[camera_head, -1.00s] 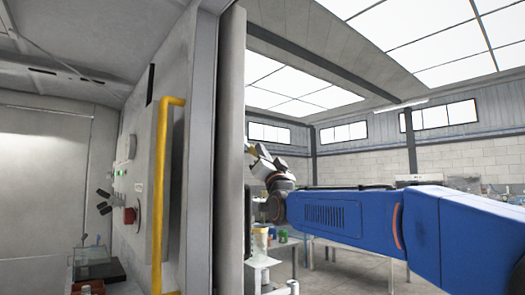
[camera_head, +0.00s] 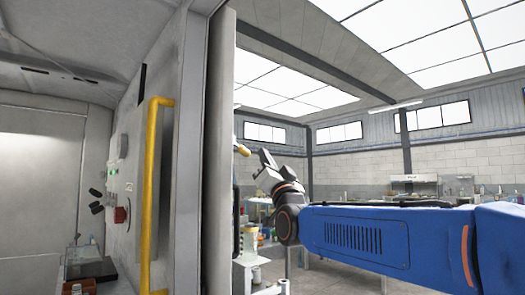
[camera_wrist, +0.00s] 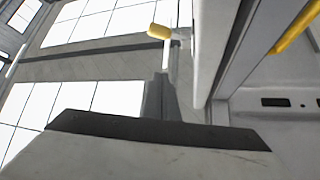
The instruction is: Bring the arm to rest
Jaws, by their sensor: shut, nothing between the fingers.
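My gripper (camera_head: 266,160) shows at the end of my blue arm, just right of a grey upright panel edge in the head view. It points up and to the left, and it is shut and empty. In the wrist view its grey fingers (camera_wrist: 161,98) rise from a dark bar at the bottom. A yellow-ended rod (camera_wrist: 159,31) lies beyond the fingertips there. A yellow tip (camera_head: 241,150) also shows left of my gripper in the head view, apart from it.
A grey upright panel (camera_head: 219,150) stands close left of my gripper. A yellow handle (camera_head: 155,190) runs down the wall left of it. A table with a jar (camera_head: 249,243) is below my gripper. Open room and a far workbench (camera_head: 415,185) lie behind my arm.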

